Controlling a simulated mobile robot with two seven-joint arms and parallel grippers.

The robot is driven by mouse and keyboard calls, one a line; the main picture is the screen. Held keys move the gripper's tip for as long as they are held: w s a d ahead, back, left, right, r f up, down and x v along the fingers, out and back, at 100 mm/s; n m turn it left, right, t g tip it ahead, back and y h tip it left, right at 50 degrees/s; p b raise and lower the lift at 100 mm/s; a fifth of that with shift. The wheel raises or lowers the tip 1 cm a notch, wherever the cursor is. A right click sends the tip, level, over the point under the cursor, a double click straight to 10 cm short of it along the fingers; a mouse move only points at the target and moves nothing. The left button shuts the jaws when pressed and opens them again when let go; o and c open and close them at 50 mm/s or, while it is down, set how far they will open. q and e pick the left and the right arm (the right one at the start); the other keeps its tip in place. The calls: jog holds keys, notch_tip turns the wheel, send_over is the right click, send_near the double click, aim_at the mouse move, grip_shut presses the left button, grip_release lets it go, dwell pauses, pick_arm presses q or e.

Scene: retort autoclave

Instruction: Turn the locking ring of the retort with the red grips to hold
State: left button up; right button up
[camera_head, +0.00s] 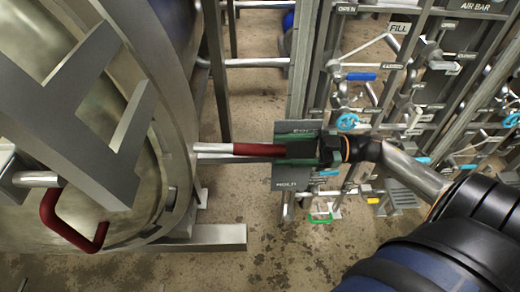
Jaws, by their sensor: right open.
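The round metal retort door (130,90) fills the left side, with thick grey bars across its front. A silver rod with a dark red grip (255,149) sticks out to the right from the ring's edge (158,165). A bent red handle (75,228) is at the lower left. My right gripper (296,149) is open at the outer end of the straight red grip, its fingers overlapping that end. Contact is unclear. A grey plate (288,183) shows behind the gripper, with lettering too small to read surely. My left gripper is not in view.
On the right stands a rack of pipes and valves, with a blue lever (361,76), cyan handwheels (347,121) and signs including FILL (399,28). A metal foot beam (205,238) lies below the ring. The stained floor (265,260) in the lower middle is clear.

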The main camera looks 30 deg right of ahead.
aim_at(261, 151)
jog(key=x, duration=0.6)
jog(key=shift+c, duration=0.2)
grip_shut()
dwell(1.1)
